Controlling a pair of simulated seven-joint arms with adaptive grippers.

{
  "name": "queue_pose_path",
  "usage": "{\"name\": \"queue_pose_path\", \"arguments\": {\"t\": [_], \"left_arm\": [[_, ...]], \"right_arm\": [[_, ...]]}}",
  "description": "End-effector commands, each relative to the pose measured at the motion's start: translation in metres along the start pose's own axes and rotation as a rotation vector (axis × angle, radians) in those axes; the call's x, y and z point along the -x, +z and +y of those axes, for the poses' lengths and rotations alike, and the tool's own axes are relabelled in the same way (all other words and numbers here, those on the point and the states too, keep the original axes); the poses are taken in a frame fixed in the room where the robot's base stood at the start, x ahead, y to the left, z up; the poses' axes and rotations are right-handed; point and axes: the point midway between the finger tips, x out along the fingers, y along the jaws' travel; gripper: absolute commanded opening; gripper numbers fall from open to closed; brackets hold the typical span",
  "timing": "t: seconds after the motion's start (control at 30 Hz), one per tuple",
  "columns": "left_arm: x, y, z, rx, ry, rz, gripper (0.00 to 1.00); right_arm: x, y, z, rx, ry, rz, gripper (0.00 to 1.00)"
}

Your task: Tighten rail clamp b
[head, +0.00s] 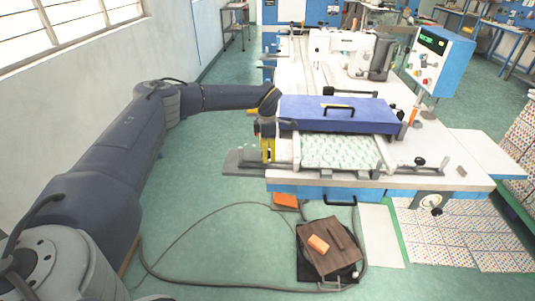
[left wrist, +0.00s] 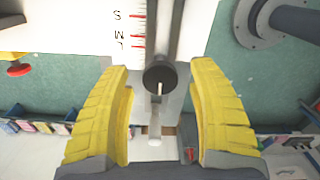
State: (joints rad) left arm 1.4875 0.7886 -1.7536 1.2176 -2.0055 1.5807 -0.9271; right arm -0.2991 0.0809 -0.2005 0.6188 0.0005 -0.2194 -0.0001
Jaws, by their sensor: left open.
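My left gripper (head: 268,151) is at the left edge of the white sewing table, beside the blue panel with a black handle. In the left wrist view its two yellow fingers (left wrist: 160,75) are open and wide apart. Between them in the picture is a dark round cylinder end (left wrist: 159,79) with a thin pale lever (left wrist: 155,126) below it, on a grey rail (left wrist: 183,50). It looks like a rail clamp, but I cannot tell which one. Neither finger visibly touches it. My right gripper is not in view.
A scale marked S, M, L (left wrist: 125,32) lies beside the rail. The blue panel (head: 335,113) covers part of the white table (head: 480,150). A control box (head: 439,58) stands at the right. A cable and a pedal (head: 325,250) lie on the floor.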

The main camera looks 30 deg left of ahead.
Motion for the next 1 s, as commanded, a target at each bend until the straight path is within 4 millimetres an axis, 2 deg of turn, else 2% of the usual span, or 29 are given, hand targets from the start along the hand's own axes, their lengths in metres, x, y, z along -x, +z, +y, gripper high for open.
{"name": "queue_pose_path", "arguments": {"t": [0.4,0.6,0.8,1.0], "left_arm": [[0.069,0.001,0.0,-0.001,0.002,-0.002,0.59],[0.096,0.001,0.001,-0.001,0.003,-0.002,0.59],[0.11,0.001,0.0,-0.001,0.002,-0.002,0.59],[0.113,0.001,0.0,-0.001,0.001,-0.001,0.59]], "right_arm": [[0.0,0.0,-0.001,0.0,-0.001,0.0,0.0],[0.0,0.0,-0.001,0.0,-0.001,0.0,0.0],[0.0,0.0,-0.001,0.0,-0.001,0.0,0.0],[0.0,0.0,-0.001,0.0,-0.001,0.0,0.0]]}}
